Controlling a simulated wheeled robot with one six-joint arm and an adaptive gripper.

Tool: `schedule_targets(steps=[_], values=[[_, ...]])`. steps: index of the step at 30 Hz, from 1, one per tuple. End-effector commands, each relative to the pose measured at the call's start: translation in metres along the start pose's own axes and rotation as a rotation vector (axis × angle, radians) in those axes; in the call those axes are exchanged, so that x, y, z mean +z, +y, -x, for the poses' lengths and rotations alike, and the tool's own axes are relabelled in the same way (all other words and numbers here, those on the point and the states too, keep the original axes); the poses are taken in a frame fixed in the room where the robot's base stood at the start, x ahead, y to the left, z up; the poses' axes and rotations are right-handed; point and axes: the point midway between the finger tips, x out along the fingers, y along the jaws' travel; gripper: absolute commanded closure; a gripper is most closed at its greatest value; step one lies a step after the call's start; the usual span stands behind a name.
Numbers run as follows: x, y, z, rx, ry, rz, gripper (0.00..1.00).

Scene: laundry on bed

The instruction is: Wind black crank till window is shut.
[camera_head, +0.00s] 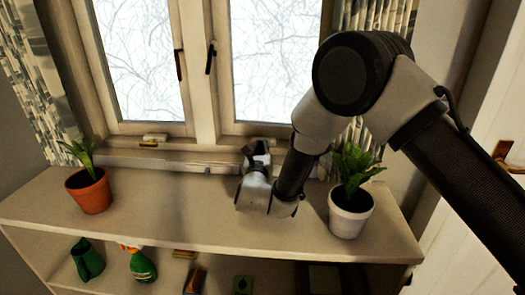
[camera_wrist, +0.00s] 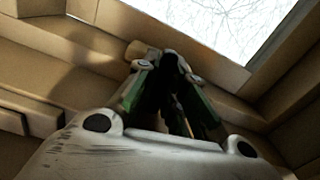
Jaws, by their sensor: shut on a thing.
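The window has two panes, the left pane (camera_head: 140,60) and the right pane (camera_head: 270,65). I cannot tell whether the right pane stands slightly open; part of it is behind my arm. My gripper (camera_head: 257,150) is at the sill below the right pane. In the wrist view its green-sided fingers (camera_wrist: 162,62) are closed together at the sill, next to a small tan housing (camera_wrist: 138,50). The black crank is mostly hidden between the fingers, and its angle is unclear.
A white-potted plant (camera_head: 350,208) stands close to the right of my wrist. A terracotta-potted plant (camera_head: 89,190) stands at the left of the shelf top (camera_head: 170,215). A brass-coloured crank (camera_head: 150,142) sits below the left pane. A green spray bottle (camera_head: 141,266) is on the shelf below.

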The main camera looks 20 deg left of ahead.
Motion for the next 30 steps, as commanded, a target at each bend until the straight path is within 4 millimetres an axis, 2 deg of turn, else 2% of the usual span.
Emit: schedule_targets(steps=[30], values=[[0.0006, -0.0001, 0.0000, 0.000, -0.001, -0.962, 1.00]])
